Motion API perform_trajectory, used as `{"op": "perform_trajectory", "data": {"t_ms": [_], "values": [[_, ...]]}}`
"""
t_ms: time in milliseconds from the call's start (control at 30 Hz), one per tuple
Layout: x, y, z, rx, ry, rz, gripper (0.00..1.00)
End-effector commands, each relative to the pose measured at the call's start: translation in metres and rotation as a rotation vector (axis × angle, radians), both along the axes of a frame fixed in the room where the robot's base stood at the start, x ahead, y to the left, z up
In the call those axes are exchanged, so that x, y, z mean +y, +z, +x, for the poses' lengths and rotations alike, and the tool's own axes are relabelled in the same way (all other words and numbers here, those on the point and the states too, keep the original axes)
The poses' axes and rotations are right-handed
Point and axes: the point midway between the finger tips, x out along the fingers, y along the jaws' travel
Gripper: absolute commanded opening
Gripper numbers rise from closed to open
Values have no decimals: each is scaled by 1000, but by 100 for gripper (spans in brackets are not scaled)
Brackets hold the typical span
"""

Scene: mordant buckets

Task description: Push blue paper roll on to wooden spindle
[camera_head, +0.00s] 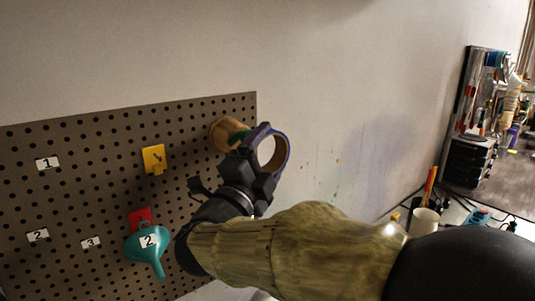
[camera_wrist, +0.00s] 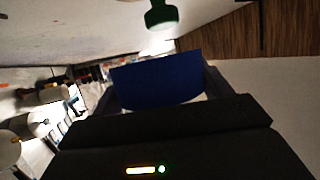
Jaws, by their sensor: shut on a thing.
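The blue paper roll (camera_head: 285,160) is a short ring with a blue outside and a brown inner wall, its opening facing the head camera. My gripper (camera_head: 256,152) is shut on the left side of the roll and holds it in the air. In the wrist view the roll's blue side (camera_wrist: 157,80) sits between my fingers. The wooden spindle (camera_head: 222,133) is a round tan piece on the pegboard, just left of the roll and partly hidden by my gripper. The roll appears beside it, not around it; the exact gap is hard to tell.
The pegboard (camera_head: 110,195) carries a yellow hook (camera_head: 153,159), a red piece (camera_head: 140,217) and a teal funnel (camera_head: 146,243). A green object (camera_wrist: 162,15) shows above the roll in the wrist view. A cluttered bench with a cup (camera_head: 425,221) is at right.

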Motion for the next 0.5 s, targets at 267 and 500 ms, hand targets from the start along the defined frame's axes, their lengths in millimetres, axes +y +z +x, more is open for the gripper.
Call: {"op": "perform_trajectory", "data": {"t_ms": [267, 500], "values": [[-3, -1, 1, 1, -7, -1, 53], [-2, -4, 0, 1, -5, 0, 53]]}}
